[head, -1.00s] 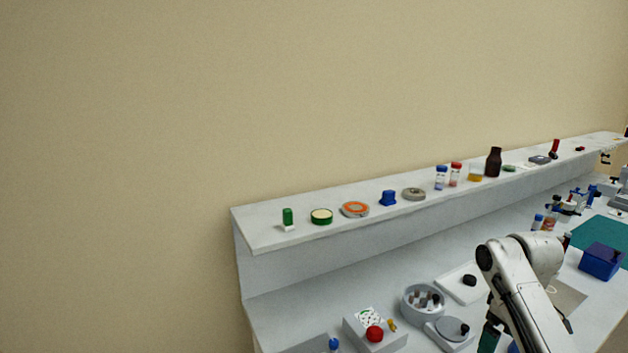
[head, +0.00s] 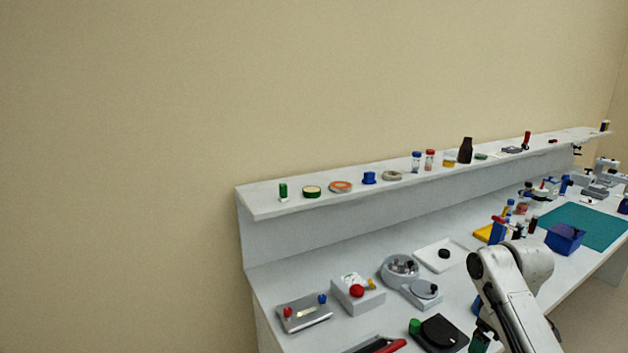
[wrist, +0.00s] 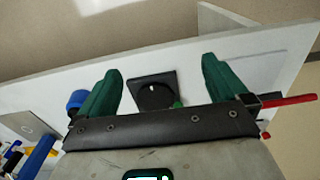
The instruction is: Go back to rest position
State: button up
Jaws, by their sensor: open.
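My gripper (wrist: 163,92) shows in the wrist view with its two green fingers wide apart and nothing between them. A black square device with a round knob (wrist: 154,92) lies on the bench beyond the fingers, seen through the gap. In the head view my white arm reaches in from the lower right, over the front of the bench. Only a small green part of my gripper (head: 480,341) shows there at the bottom edge, and its fingertips are hidden or out of frame.
The white bench (head: 300,268) carries a grey box with a red knob (head: 357,293), a round grey holder (head: 400,270), a white tray (head: 441,255), a blue box (head: 565,239) and a teal mat (head: 590,226). A raised shelf (head: 262,208) holds small bottles and lids. Open floor lies lower right.

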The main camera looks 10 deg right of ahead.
jog(key=s+a+f+m+t+y, duration=0.1)
jog(key=s+a+f, duration=0.6)
jog(key=a, duration=0.1)
jog(key=s+a+f+m+y, duration=0.1)
jog(key=s+a+f, duration=0.5)
jog(key=a, duration=0.3)
jog(key=s+d+f+m+h, duration=0.1)
jog(key=s+m+h, duration=0.1)
jog(key=s, duration=2)
jog(key=shift+d+m, duration=0.2)
jog(key=shift+m, duration=0.1)
